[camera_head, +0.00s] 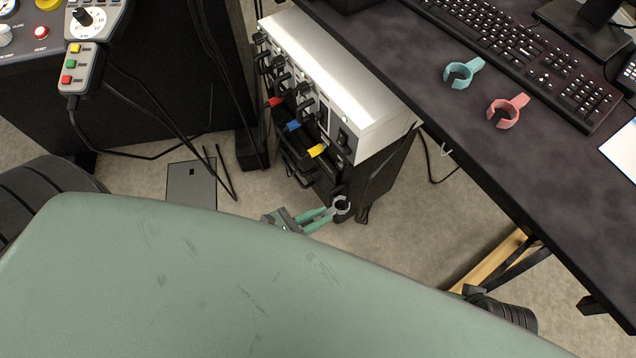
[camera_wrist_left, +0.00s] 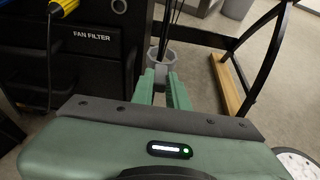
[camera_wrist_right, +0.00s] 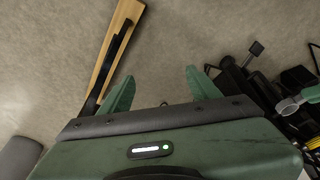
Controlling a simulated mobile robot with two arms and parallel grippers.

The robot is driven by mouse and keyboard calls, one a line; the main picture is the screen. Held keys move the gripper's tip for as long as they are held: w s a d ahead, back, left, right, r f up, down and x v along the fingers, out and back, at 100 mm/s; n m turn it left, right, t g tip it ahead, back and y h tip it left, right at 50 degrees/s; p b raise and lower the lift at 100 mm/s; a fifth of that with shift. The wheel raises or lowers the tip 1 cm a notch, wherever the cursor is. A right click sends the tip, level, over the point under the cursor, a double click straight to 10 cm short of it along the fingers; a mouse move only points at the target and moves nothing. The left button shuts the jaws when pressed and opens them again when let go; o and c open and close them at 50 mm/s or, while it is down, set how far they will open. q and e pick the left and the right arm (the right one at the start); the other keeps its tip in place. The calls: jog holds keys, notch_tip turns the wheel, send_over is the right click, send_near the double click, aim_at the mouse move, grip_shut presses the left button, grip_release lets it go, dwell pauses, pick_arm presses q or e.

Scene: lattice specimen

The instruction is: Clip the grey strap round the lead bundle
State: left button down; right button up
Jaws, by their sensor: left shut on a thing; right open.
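My left gripper (camera_head: 318,218) is shut on the grey strap (camera_head: 333,209), an open ring with a short tab, low beside the equipment rack. In the left wrist view the strap (camera_wrist_left: 161,60) stands beyond the fingertips (camera_wrist_left: 163,76). Thin black leads (camera_wrist_left: 169,28) rise just behind or through it; I cannot tell which. In the head view black leads with red, blue and yellow tags (camera_head: 317,150) hang at the rack's front. My right gripper (camera_wrist_right: 162,84) is open and empty over the floor; the strap also shows at the right of its view (camera_wrist_right: 289,106).
A teal strap (camera_head: 460,74) and a pink strap (camera_head: 506,111) lie on the dark desk beside a keyboard (camera_head: 520,55). The silver-topped rack (camera_head: 330,75) stands left of the desk. A wooden bar (camera_head: 490,262) lies beneath the desk. A control panel is upper left.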

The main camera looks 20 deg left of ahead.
aim_at(335, 208)
pick_arm(q)
jog(key=shift+w+d+r, duration=0.15)
jog(key=shift+w+d, duration=0.1)
jog(key=shift+w, duration=0.3)
jog(key=shift+w+d+p, duration=0.25)
jog(key=shift+w+d, duration=0.2)
jog(key=shift+w, duration=0.3)
jog(key=shift+w+d+p, duration=0.25)
jog(key=shift+w+d, duration=0.2)
jog(key=shift+w, duration=0.25)
pick_arm(e)
jog(key=shift+a+f, duration=0.15)
jog(key=shift+f, duration=1.6)
jog(key=shift+r, duration=0.1)
pick_arm(q)
jog(key=shift+w+d, duration=0.1)
jog(key=shift+w, duration=0.05)
jog(key=shift+w+d, duration=0.35)
jog(key=shift+w, duration=0.25)
jog(key=shift+w+d, duration=0.3)
jog(key=shift+w, duration=0.25)
jog(key=c, duration=0.8)
grip_release()
jog(key=shift+c, duration=0.2)
